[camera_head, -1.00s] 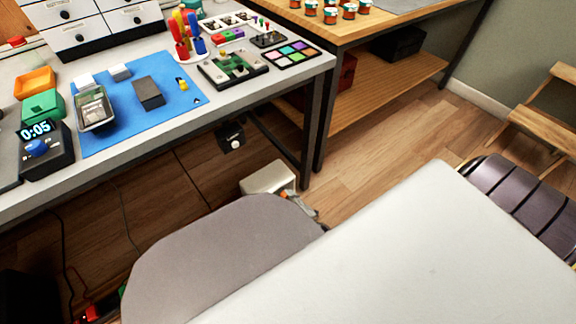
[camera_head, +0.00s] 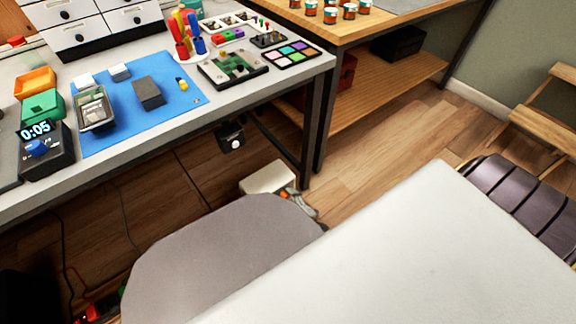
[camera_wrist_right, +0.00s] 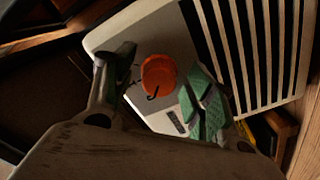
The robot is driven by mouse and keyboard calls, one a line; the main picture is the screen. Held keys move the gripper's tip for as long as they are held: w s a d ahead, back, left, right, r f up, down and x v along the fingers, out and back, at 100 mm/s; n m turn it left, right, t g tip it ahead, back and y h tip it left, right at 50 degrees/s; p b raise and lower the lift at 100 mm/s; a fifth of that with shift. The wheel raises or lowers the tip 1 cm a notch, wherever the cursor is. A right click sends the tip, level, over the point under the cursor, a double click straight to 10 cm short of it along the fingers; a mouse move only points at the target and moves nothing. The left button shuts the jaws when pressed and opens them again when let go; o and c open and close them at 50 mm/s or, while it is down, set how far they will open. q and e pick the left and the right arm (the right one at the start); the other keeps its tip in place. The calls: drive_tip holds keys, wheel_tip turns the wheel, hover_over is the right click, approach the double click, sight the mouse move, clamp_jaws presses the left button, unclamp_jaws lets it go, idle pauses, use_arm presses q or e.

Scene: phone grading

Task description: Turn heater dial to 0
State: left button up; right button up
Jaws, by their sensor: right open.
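The heater (camera_head: 268,177) is a white box on the floor beyond the grey rounded shape in the head view. My right gripper (camera_wrist_right: 163,75) is open, with one finger on each side of the dial; contact cannot be told. Its fingers have green pads. In the head view the right gripper (camera_head: 302,204) is small and partly hidden beside the heater. The left gripper is out of view.
Dark vent slots (camera_wrist_right: 245,50) fill the heater's right part in the wrist view. A white workbench (camera_head: 225,103) stands beyond it, with a blue mat (camera_head: 120,125) and a timer (camera_head: 45,150). A metal bench leg (camera_head: 308,145) is close to the heater.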

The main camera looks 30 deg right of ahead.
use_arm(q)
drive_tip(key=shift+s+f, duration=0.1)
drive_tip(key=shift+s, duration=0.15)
use_arm(e)
drive_tip(key=s, duration=0.7)
drive_tip(key=shift+s+d, duration=0.2)
drive_tip(key=shift+d, duration=0.1)
drive_tip(key=shift+s, duration=0.1)
idle(0.6)
